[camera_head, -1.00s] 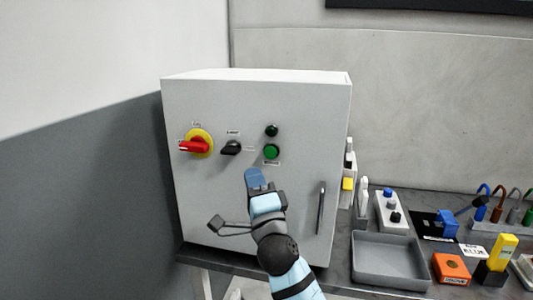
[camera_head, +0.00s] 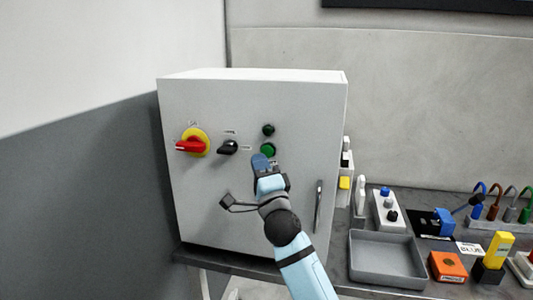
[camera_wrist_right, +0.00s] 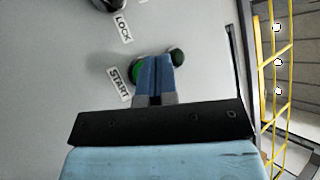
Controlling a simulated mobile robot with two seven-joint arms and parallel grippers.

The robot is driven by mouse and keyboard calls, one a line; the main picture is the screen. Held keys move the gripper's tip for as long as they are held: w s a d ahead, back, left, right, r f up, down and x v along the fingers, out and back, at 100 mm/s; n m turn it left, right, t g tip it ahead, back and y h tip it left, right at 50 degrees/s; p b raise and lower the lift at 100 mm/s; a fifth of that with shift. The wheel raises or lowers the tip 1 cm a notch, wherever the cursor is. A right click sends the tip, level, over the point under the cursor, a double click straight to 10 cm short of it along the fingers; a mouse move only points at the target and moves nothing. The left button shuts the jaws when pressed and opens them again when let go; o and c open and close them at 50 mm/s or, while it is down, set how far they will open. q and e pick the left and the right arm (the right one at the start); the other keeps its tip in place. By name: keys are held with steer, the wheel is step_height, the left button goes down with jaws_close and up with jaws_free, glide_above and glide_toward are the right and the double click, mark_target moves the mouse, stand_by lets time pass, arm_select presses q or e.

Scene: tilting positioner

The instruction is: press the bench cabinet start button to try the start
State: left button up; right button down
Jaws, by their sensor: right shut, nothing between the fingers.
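The bench cabinet (camera_head: 230,110) is a light grey box on the bench. Its green start button (camera_head: 268,149) is on the front, below a dark green round lamp (camera_head: 268,130). My right gripper (camera_head: 260,162) is shut and empty, with its blue fingertips just below and slightly left of the button. In the right wrist view the blue fingers (camera_wrist_right: 155,75) partly cover the green button (camera_wrist_right: 137,71), beside the START label (camera_wrist_right: 119,84). I cannot tell whether the tips touch the button. My left gripper is not in view.
A red and yellow rotary switch (camera_head: 191,146) and a black selector (camera_head: 228,147) sit left of the button. A door handle (camera_head: 319,205) is at lower right. A grey tray (camera_head: 387,260) and several small parts lie on the bench to the right.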

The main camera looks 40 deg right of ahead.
steer(key=shift+w+d, duration=0.5)
steer(key=shift+d, duration=0.15)
steer(key=shift+w, duration=0.1)
stand_by(1.6)
steer(key=shift+w+d, duration=0.15)
steer(key=shift+d, duration=0.15)
steer(key=shift+w+d, duration=0.3)
steer(key=shift+d, duration=0.05)
stand_by(0.7)
steer(key=shift+s+a, duration=0.1)
steer(key=shift+a, duration=0.05)
steer(key=shift+s+a+p, duration=0.4)
steer(key=shift+s+a, duration=0.1)
stand_by(0.3)
steer(key=s+a, duration=0.1)
steer(key=a, duration=0.1)
steer(key=s+a+p, duration=0.1)
steer(key=s+a, duration=0.1)
steer(key=shift+s, duration=0.1)
